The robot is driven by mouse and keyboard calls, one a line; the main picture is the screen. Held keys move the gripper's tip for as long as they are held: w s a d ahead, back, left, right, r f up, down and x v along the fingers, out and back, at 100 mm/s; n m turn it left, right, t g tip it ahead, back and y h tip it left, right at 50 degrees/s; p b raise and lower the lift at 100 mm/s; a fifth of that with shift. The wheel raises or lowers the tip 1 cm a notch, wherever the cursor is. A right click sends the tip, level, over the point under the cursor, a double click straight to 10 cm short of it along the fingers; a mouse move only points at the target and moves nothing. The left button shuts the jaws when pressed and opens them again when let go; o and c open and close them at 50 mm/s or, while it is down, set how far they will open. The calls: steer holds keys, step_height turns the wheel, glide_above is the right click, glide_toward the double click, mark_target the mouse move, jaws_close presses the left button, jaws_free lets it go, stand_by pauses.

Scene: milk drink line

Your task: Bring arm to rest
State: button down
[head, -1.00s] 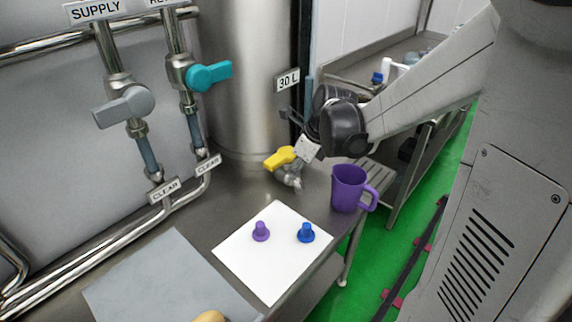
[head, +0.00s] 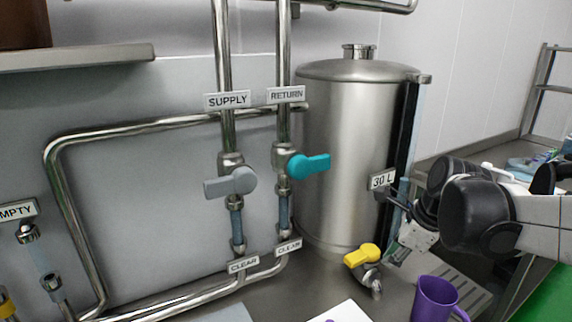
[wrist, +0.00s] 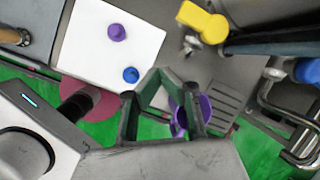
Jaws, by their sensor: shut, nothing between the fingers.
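My gripper (head: 384,196) is in front of the tank's right side in the head view, near the 30 L label and above the bench. In the wrist view my gripper (wrist: 172,82) shows its two fingers drawn together, empty. The purple jug (head: 435,299) stands on the bench below my gripper. In the wrist view the purple jug (wrist: 181,118) shows partly behind the fingers, apart from them. My arm reaches in from the right edge of the head view.
The steel tank (head: 345,150) has a yellow valve handle (head: 362,255) at its base, close to my gripper. A teal handle (head: 308,166) and grey handle (head: 231,183) sit on pipes leftward. A white mat (wrist: 112,45) holds purple and blue stoppers.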

steer(key=s+a+n+t+h, duration=0.1)
steer(key=s+a+n, duration=0.2)
steer(key=n, duration=0.9)
steer(key=s+a+n+t+h, duration=0.1)
steer(key=s+a+n+t, duration=0.1)
steer(key=s+n, duration=0.8)
steer(key=shift+a+r+n, duration=0.4)
steer(key=shift+a+n, duration=0.4)
steer(key=shift+n, duration=0.2)
